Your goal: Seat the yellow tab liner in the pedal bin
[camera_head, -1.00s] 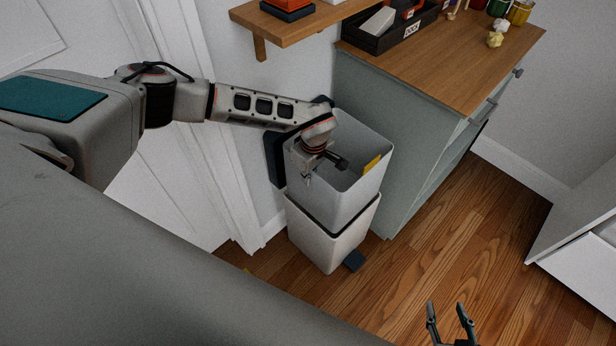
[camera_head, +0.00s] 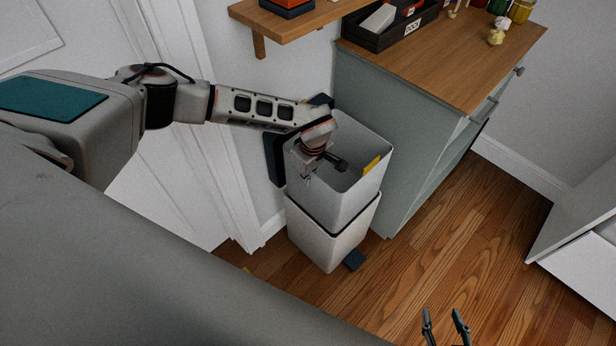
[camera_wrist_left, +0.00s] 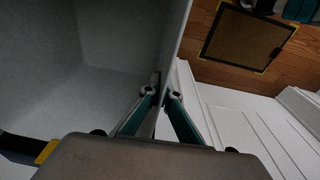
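The pale grey liner (camera_head: 345,200) stands upright above the white pedal bin (camera_head: 325,246), with the bin's dark rim line between them. Its yellow tab (camera_head: 372,164) is on the right wall. How far its lower end reaches into the bin is hidden. My left gripper (camera_head: 307,177) is at the liner's left wall. In the left wrist view its fingers (camera_wrist_left: 161,95) lie on either side of the liner wall (camera_wrist_left: 176,42) and close on it. The bin's dark pedal (camera_head: 354,260) is at the floor. My right gripper (camera_head: 445,318) is open and empty at the bottom edge.
A grey-green cabinet (camera_head: 400,130) stands close right of the bin, with a black tray (camera_head: 385,36) on top. A wooden shelf (camera_head: 300,28) juts out above. A white door (camera_head: 170,170) is at left. The wooden floor (camera_head: 450,230) at right is clear.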

